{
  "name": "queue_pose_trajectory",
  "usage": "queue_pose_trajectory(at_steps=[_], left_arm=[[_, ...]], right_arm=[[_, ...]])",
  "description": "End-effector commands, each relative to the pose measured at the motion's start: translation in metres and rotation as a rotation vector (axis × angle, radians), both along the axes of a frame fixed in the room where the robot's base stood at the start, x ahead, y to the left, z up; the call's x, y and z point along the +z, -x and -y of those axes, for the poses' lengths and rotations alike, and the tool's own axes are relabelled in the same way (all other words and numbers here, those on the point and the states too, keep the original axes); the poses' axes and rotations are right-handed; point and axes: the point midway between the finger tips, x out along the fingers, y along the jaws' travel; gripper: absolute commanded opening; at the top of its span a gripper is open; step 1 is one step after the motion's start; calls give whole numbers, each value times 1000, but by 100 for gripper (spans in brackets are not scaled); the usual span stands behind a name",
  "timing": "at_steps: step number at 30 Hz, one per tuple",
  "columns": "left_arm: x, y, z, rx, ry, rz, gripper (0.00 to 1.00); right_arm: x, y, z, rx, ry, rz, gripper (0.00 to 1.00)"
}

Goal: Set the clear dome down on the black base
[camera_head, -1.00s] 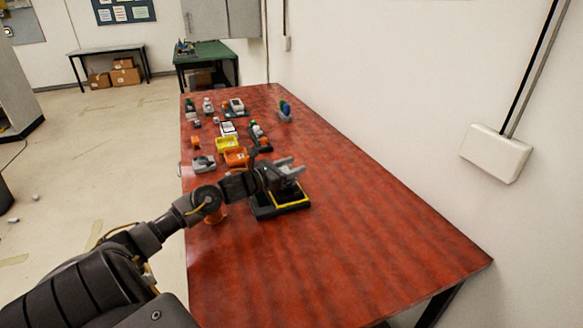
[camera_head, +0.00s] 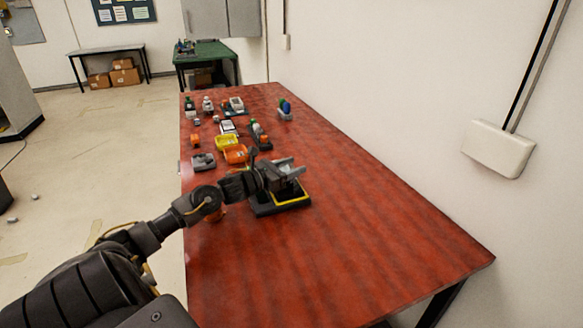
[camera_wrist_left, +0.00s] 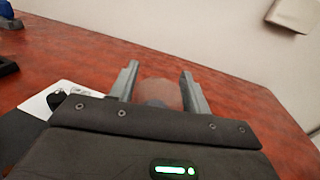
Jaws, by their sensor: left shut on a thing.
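My left gripper (camera_head: 290,172) is above the red table, over a black tray-like base with a yellow rim (camera_head: 265,210). In the left wrist view the gripper (camera_wrist_left: 159,72) has its two grey fingers on either side of a see-through rounded thing, the clear dome (camera_wrist_left: 157,92). The fingers are shut on it, and the red table shows through it. In the head view the dome cannot be made out. The gripper hides part of the yellow-rimmed base. I cannot tell for sure whether this is the task's black base. My right gripper is not in view.
An orange bin (camera_head: 235,154), a yellow bin (camera_head: 227,142) and a grey tray (camera_head: 203,162) stand on the table (camera_head: 370,240) beyond the arm. Several small items stand farther back. The near and right parts of the table are clear. A wall runs along the right.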

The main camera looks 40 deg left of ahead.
Motion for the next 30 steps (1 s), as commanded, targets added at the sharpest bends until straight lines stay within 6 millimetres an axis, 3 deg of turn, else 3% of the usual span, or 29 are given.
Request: queue_pose_trajectory(at_steps=[30], left_arm=[[-13,0,0,0,0,0,25]], right_arm=[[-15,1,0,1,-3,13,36]])
